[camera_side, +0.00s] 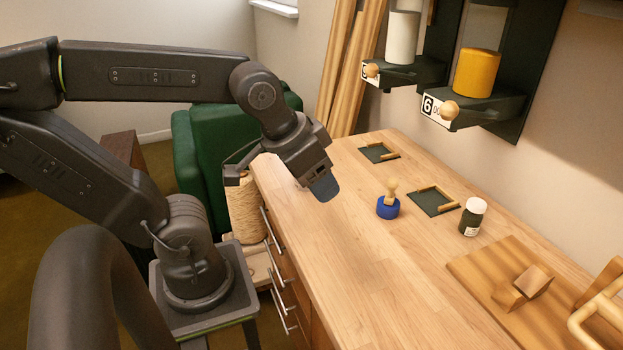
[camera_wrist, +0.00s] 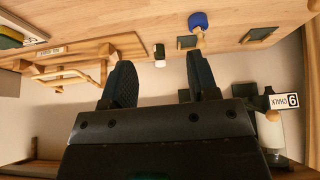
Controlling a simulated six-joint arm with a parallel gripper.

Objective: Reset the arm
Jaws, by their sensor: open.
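My gripper (camera_side: 323,188) hangs in the air above the left edge of the wooden table (camera_side: 330,260) in the side view, pointing down and to the right. In the wrist view my gripper (camera_wrist: 161,76) shows two dark fingers spread apart with nothing between them. The arm is bent at the elbow, and its upper link runs nearly level. No object touches the fingers.
A blue pot with a wooden knob (camera_side: 388,206) stands near two dark corner-framed pads, with a white-labelled jar (camera_side: 473,217) to its right. A wooden board with a block (camera_side: 523,288) lies front right. Wall dispensers (camera_side: 477,74) hang behind. A green armchair (camera_side: 215,130) stands left.

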